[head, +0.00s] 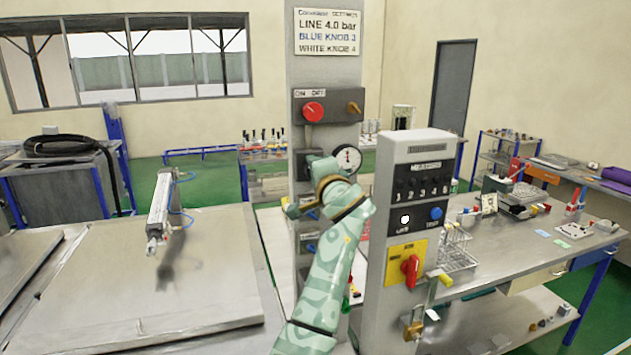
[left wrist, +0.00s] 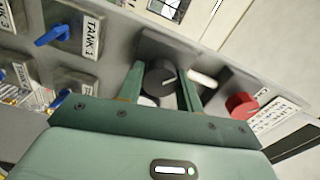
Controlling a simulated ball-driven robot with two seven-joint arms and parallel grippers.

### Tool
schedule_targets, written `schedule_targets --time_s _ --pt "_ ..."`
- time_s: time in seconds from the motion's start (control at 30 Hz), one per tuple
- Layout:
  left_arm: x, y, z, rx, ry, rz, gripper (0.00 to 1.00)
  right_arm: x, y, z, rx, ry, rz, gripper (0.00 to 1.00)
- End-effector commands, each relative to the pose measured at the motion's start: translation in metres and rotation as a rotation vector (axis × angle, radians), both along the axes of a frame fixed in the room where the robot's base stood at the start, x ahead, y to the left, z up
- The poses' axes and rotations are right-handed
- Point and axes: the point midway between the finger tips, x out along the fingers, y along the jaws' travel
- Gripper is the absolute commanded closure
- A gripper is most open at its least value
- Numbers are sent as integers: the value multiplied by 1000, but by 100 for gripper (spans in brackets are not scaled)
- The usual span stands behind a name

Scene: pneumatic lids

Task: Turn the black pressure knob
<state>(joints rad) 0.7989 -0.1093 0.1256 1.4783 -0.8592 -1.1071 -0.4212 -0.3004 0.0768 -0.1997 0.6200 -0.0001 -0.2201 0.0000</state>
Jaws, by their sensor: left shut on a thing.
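The black pressure knob (left wrist: 158,76) sits on the grey panel in the left wrist view, with a pale line on its face. My left gripper (left wrist: 161,72) is shut on the knob, one finger on each side. In the head view my left arm (head: 322,275) reaches up to the grey column and its hand hides the knob. The round pressure gauge (head: 348,157) shows just right of the hand; its reading is too small to tell. My right gripper is not in view.
A red knob (head: 313,111) is above, also in the left wrist view (left wrist: 240,103). Blue valve handles (left wrist: 54,35) carry TANK labels. The settings sign (head: 328,32) reads LINE 4.0 bar. A control box (head: 415,155) with a red switch (head: 411,270) stands close right.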

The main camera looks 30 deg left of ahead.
Motion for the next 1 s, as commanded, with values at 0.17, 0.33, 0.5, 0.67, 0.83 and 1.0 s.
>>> schedule_targets --time_s 0.17,0.33,0.5,0.67,0.83,1.0 --pt "0 0 -4 -69 -75 1 87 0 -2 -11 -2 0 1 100" --pt "0 0 -3 -108 -122 1 87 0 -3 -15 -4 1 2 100" --pt "0 0 -3 -130 -145 2 87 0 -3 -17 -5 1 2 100" --pt "0 0 -3 -135 -150 2 87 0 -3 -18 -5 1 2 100" --pt "0 0 -3 -135 -150 2 87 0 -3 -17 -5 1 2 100" --pt "0 0 -3 -135 -149 2 51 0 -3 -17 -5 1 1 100"
